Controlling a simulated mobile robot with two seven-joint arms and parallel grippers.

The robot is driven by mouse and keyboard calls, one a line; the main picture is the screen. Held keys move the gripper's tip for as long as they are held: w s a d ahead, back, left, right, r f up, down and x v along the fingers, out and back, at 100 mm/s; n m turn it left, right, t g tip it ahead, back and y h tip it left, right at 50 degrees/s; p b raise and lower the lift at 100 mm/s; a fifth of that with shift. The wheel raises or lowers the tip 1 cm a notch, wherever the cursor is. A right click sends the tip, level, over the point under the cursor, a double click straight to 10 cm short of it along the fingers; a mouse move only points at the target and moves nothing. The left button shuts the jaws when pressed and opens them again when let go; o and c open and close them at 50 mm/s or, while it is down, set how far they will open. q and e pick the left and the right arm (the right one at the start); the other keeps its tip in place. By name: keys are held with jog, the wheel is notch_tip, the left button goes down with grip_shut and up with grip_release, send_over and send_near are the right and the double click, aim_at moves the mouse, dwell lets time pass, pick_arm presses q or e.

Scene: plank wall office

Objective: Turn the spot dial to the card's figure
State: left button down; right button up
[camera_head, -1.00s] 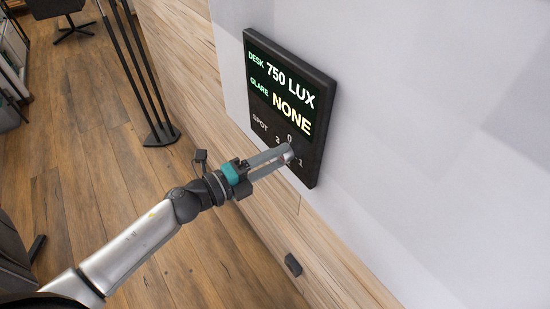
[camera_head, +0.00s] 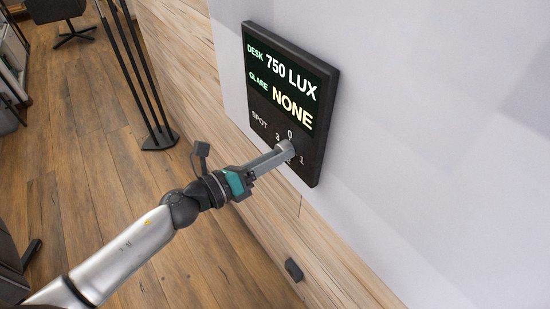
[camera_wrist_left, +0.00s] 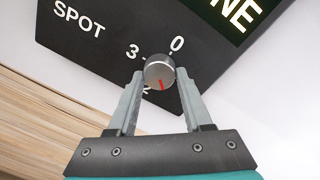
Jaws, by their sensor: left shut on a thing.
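The spot dial (camera_wrist_left: 158,70) is a round silver knob with a red mark on the lower part of a black wall panel (camera_head: 328,120). The figures 0, 3 and part of 2 show around it in the wrist view; 1 shows in the head view. The red mark points down in the wrist view, between the 2 and the side hidden by a finger. My left gripper (camera_head: 285,150) is shut on the dial, one finger on each side, also in the wrist view (camera_wrist_left: 160,76). My right gripper is out of view. I see no separate card.
The panel's screen (camera_head: 284,88) reads DESK 750 LUX and GLARE NONE. The wall around it is plain white (camera_head: 430,120) with wood planks (camera_head: 185,60) to the left. A black-footed stand (camera_head: 160,140) and a chair (camera_head: 60,12) stand on the wooden floor.

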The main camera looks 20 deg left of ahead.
pick_arm(q)
jog(key=shift+m, duration=0.4)
jog(key=shift+c, duration=1.6)
grip_release()
jog(key=shift+s+a, duration=0.1)
jog(key=f+b+v, duration=0.1)
jog(key=b+v, duration=0.1)
jog(key=v, duration=1.3)
jog(key=shift+r, duration=0.35)
